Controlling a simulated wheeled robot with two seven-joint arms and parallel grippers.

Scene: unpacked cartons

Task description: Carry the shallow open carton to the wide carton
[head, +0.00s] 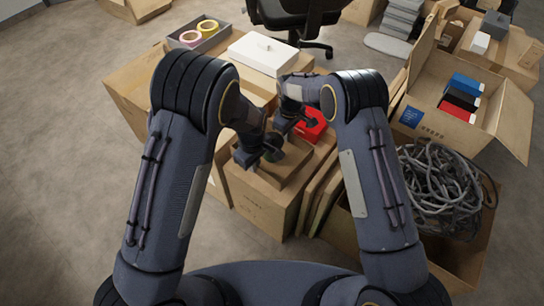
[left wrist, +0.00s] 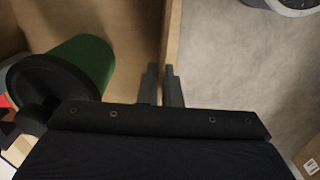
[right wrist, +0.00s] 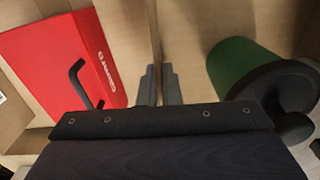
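The shallow open carton (head: 262,180) stands on a tan carton (head: 262,208) in front of me. A dark green bin-shaped thing (left wrist: 92,58) stands inside it. My left gripper (head: 257,156) straddles its left wall (left wrist: 172,30), fingers close on both sides. My right gripper (head: 292,120) straddles the opposite wall (right wrist: 155,35), fingers also close against it. A red box (right wrist: 62,65) lies outside that right-hand wall. A broad tan carton (head: 135,88) stands behind left; I cannot tell for certain that it is the wide carton.
A white box (head: 262,52) and a grey tray with rolls (head: 198,34) lie on the broad carton. At right stand an open carton of colored boxes (head: 440,125) and a carton of grey cables (head: 440,190). An office chair (head: 295,18) stands behind. Floor at left is clear.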

